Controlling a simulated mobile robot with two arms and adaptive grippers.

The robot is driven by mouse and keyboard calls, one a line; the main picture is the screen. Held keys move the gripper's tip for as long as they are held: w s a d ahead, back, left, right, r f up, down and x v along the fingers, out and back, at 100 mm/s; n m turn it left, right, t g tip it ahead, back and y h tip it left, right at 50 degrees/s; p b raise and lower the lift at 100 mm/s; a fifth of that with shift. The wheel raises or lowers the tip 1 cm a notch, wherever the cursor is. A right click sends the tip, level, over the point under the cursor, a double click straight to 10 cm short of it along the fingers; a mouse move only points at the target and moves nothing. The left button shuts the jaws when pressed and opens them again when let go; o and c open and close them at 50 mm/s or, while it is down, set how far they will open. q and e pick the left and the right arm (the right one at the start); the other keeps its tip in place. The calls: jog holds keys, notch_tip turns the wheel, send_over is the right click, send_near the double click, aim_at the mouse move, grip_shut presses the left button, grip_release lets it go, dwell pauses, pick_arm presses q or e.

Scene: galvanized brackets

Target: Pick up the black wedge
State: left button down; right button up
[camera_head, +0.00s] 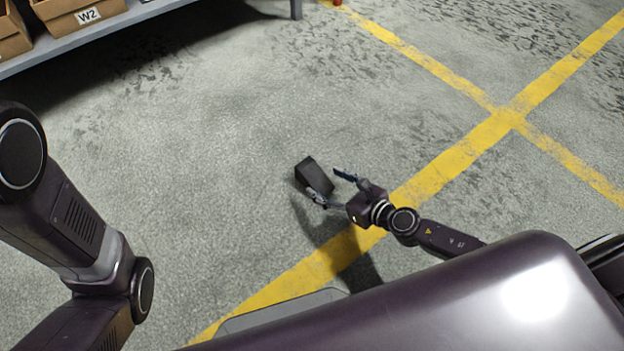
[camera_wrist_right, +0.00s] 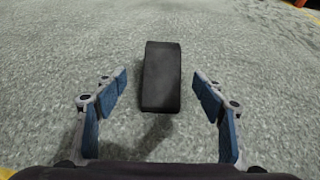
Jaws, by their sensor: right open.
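The black wedge (camera_head: 314,175) rests on the grey floor near the middle of the head view. In the right wrist view the wedge (camera_wrist_right: 161,78) stands upright in the picture, centred between the fingers and slightly beyond them. My right gripper (camera_head: 330,182) is open, its two blue-padded fingers spread on either side and apart from the wedge. It also shows in the right wrist view (camera_wrist_right: 160,90), with nothing between the pads touching them. One finger hides a small lower part of the wedge in the head view. My left arm shows at the left, but its gripper is out of view.
A metal shelf (camera_head: 118,28) with cardboard boxes (camera_head: 75,8), one labelled W2, stands at the upper left. Yellow lines (camera_head: 455,160) cross the floor at the right. The floor around the wedge is clear.

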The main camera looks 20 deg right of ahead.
aim_at(313, 172)
jog(key=shift+x, duration=1.15)
jog(key=shift+r+b+x, duration=0.15)
jog(key=shift+b+x, duration=0.25)
jog(key=shift+x, duration=0.7)
jog(key=shift+r+b+x, duration=0.15)
jog(key=shift+b+x, duration=0.2)
jog(key=shift+x, duration=0.7)
jog(key=shift+w+d, duration=0.1)
jog(key=shift+w, duration=0.1)
jog(key=shift+r, duration=0.1)
jog(key=c, duration=1.7)
jog(key=shift+r, duration=0.1)
